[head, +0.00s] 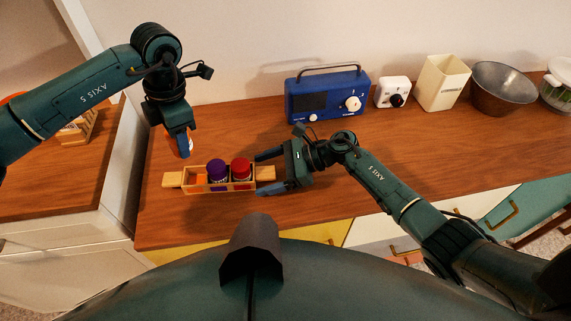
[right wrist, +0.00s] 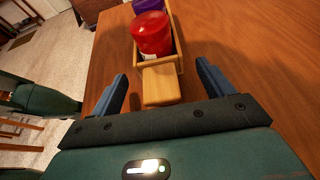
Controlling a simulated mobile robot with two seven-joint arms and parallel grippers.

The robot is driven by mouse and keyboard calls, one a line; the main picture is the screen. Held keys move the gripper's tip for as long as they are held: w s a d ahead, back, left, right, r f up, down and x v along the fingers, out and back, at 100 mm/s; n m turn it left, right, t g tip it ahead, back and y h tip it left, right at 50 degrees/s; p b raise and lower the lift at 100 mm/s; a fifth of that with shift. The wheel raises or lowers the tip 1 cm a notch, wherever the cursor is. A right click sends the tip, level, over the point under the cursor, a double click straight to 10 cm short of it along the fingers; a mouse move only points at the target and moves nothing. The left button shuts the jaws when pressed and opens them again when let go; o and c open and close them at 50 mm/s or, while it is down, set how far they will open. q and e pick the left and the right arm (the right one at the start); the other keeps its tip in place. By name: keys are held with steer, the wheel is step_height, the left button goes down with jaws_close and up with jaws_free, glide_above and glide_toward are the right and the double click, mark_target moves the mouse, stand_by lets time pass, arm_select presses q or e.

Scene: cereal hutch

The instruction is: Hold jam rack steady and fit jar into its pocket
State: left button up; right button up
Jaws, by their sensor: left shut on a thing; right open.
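The wooden jam rack (head: 173,179) stands on the counter with a handle at each end. It holds a purple-lidded jar (head: 217,171) in the middle pocket and a red-lidded jar (head: 240,168) in the right pocket. The left pocket looks empty, with an orange patch showing. My left gripper (head: 183,152) is shut on an orange jar (head: 173,147), held above and behind the rack's left end. My right gripper (head: 262,174) is open, its fingers on either side of the right handle. The right wrist view shows this handle (right wrist: 160,84) between the open fingers, with gaps on both sides.
A blue radio (head: 327,95), a white timer (head: 392,92), a cream canister (head: 442,82) and a metal bowl (head: 503,84) stand along the wall. The counter around the rack is clear, and its front edge is close to the rack.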

steer(key=shift+x, duration=0.95)
steer(key=c, duration=1.1)
arm_select(q)
step_height(320, 180, down, 6)
steer(key=n, duration=0.4)
